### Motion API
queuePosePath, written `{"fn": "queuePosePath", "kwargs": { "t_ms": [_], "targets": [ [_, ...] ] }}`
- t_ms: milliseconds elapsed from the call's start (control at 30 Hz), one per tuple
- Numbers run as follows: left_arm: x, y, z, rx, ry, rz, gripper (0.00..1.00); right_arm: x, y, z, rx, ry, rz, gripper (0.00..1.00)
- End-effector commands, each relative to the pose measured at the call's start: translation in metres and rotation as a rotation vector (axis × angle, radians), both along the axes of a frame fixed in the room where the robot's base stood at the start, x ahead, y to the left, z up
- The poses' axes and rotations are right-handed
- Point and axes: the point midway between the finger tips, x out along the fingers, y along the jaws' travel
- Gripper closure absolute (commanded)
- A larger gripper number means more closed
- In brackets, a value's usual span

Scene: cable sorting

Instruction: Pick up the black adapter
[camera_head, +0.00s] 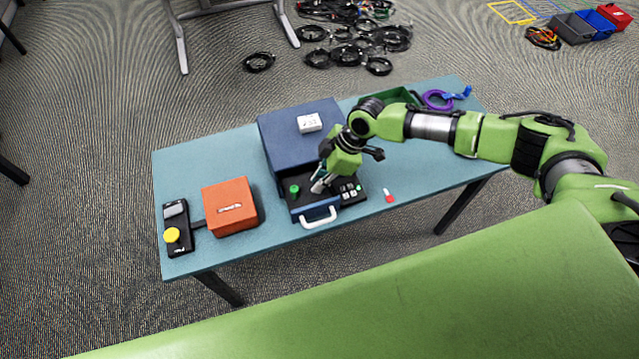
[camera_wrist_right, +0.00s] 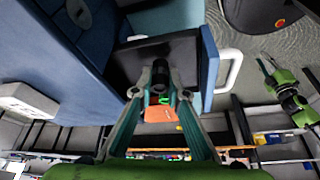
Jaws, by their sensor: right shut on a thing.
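My right gripper (camera_head: 317,188) reaches down from the right over the open drawer at the front of the blue box. In the right wrist view its two fingers (camera_wrist_right: 160,75) are shut on a small black cylindrical piece, the black adapter (camera_wrist_right: 160,76). In the head view the fingers hide the adapter. The dark drawer floor (camera_wrist_right: 130,65) lies behind it; I cannot tell whether the adapter touches it. My left gripper (camera_wrist_right: 268,66) shows small at the right of the wrist view, its fingers apart and empty, away from the table.
The blue box (camera_head: 285,135) carries a white box (camera_head: 309,122). The drawer has a white handle (camera_head: 305,219). An orange box (camera_head: 230,206) and a yellow-button panel (camera_head: 172,235) stand left. A green tray (camera_head: 403,95), a purple cable (camera_head: 434,101) and a red-white piece (camera_head: 389,197) lie right.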

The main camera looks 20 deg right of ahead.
Motion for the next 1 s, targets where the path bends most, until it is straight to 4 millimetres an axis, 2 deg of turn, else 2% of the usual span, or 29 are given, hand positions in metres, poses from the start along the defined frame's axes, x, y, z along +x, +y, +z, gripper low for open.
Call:
{"fn": "queuePosePath", "kwargs": {
  "t_ms": [67,167,400,700,1000],
  "targets": [
    [0.0,0.0,-0.004,0.0,0.0,0.0,0.75,0.0,-0.001,0.014,0.0,-0.005,0.0,1.0],
    [0.0,0.0,-0.007,0.0,0.0,0.0,0.75,-0.015,-0.001,0.027,0.0,-0.001,0.004,1.0],
    [0.0,0.0,-0.018,0.0,0.0,0.001,0.75,-0.052,-0.001,0.07,-0.001,-0.003,0.003,1.0],
    [0.0,0.0,-0.032,0.0,0.0,0.001,0.75,-0.109,-0.001,0.095,-0.001,-0.001,0.001,1.0],
    [-0.001,0.0,-0.038,0.0,0.0,0.001,0.75,-0.138,-0.001,0.109,-0.001,-0.001,0.0,1.0]
  ]
}}
